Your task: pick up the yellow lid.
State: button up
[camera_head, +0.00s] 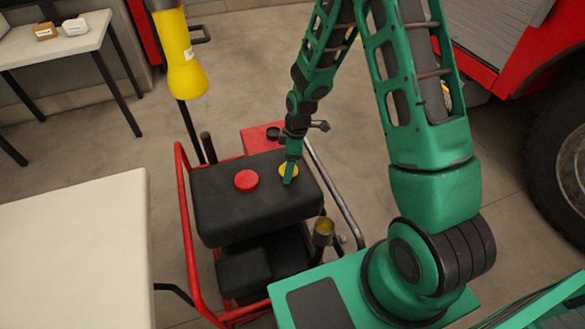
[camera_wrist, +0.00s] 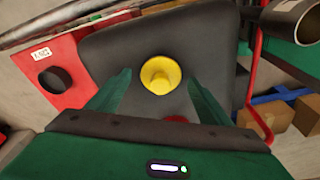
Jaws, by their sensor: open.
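The yellow lid (camera_head: 288,170) sits on the black top of the pump (camera_head: 225,205), to the right of a round red lid (camera_head: 246,180). In the wrist view the yellow lid (camera_wrist: 160,75) is a round disc with a raised middle knob. My gripper (camera_head: 291,175) is just over the yellow lid and hides part of it in the head view. In the wrist view my gripper (camera_wrist: 160,85) is open, with one green finger on each side of the lid and nothing between them held. I cannot tell the exact height of the fingertips above the lid.
A red tube frame (camera_head: 183,200) surrounds the pump, with a metal pipe (camera_wrist: 292,20) near it. A red box with a dark round opening (camera_wrist: 56,80) adjoins the black top. A pale table (camera_head: 75,255) stands at left. Cardboard boxes (camera_wrist: 275,115) show at right in the wrist view.

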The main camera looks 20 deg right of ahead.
jog(key=shift+f, duration=0.1)
jog(key=shift+c, duration=0.6)
jog(key=c, duration=1)
